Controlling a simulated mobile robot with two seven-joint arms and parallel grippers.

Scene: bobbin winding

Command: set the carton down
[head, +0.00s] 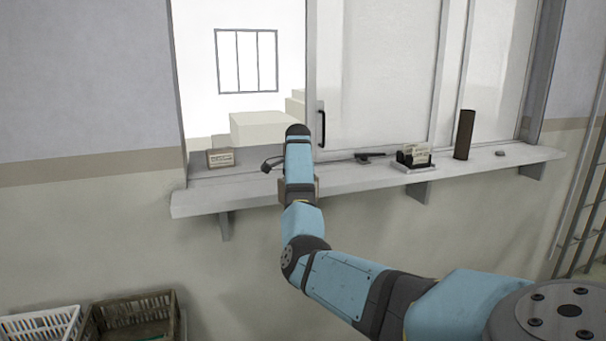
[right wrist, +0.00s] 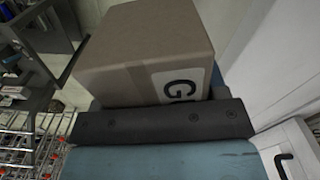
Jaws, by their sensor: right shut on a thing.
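The carton (right wrist: 145,50) is a brown box with a tape strip and a white label bearing a black G. It fills the upper middle of the right wrist view, against the dark bar of my right gripper (right wrist: 165,125), which is shut on it. In the head view my right arm reaches to the window ledge (head: 350,178) and hides most of the gripper. A small brown piece of the carton (head: 317,187) shows beside the arm at the ledge's front edge. I cannot tell whether the carton touches the ledge. My left gripper is not in view.
On the ledge stand a small labelled box (head: 220,158) at left, a card holder (head: 414,157), a dark upright cylinder (head: 464,135) and a small stone-like lump (head: 499,153). A sliding pane (head: 385,80) closes the window's right side. Crates (head: 130,312) stand at lower left.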

